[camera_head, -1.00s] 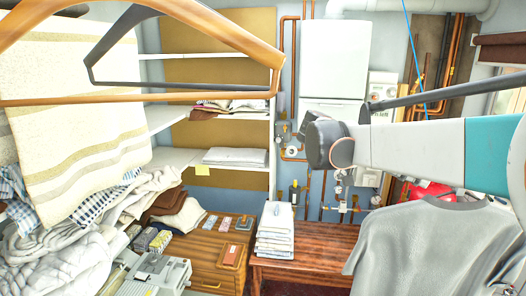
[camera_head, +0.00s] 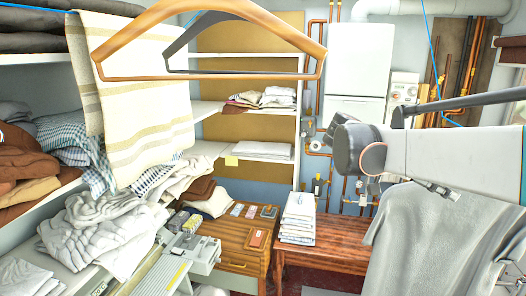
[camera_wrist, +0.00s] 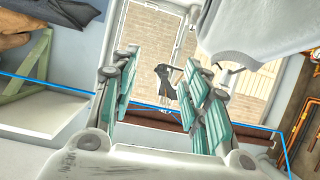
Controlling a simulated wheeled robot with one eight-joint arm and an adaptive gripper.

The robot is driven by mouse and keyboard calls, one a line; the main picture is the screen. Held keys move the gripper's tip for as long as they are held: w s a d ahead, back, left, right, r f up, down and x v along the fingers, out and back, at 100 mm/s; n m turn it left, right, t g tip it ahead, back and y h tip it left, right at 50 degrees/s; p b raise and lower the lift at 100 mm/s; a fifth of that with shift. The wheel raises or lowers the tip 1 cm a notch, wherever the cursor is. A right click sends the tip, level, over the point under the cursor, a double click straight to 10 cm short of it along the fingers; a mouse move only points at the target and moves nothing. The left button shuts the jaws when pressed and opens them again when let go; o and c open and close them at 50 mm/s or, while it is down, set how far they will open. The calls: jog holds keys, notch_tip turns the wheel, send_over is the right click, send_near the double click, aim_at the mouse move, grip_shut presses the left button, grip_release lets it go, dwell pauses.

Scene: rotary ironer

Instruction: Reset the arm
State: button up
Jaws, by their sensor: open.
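My gripper (camera_wrist: 160,68) shows in the wrist view with its two teal-padded fingers apart and nothing between them. Beyond the fingers are a bright window (camera_wrist: 150,45) and a small grey fixture (camera_wrist: 178,84) that I cannot identify. In the head view my white and grey arm comes in from the right edge, in front of the wall pipes and above a grey shirt (camera_head: 425,245). I cannot make out the gripper's fingers clearly there.
Hangers (camera_head: 215,75) hang across the upper left of the head view, near a striped cloth (camera_head: 140,110). Laundry (camera_head: 95,230) crowds the left shelves. A wooden bench (camera_head: 330,240) bears folded white cloths (camera_head: 298,217). A white boiler (camera_head: 358,60) stands behind my arm.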

jog(key=s+a+f+n+t+y+b, duration=0.3)
jog(key=f+b, duration=0.6)
jog(key=f, duration=0.7)
jog(key=s+a+f+n+t+y+b, duration=0.3)
jog(key=s+a+f+n+y+b, duration=0.3)
jog(key=f, duration=1)
jog(key=s+a+f+n+t+y+b, duration=0.3)
jog(key=s+a+f+n+b, duration=0.4)
jog(key=a+f+n+b, duration=0.3)
notch_tip(320, 180, down, 7)
jog(key=y+b, duration=0.1)
jog(key=b, duration=0.3)
jog(key=shift+s+n+t, duration=0.2)
jog(key=shift+n+t, duration=0.1)
jog(key=shift+t, duration=0.1)
jog(key=shift+c, duration=0.2)
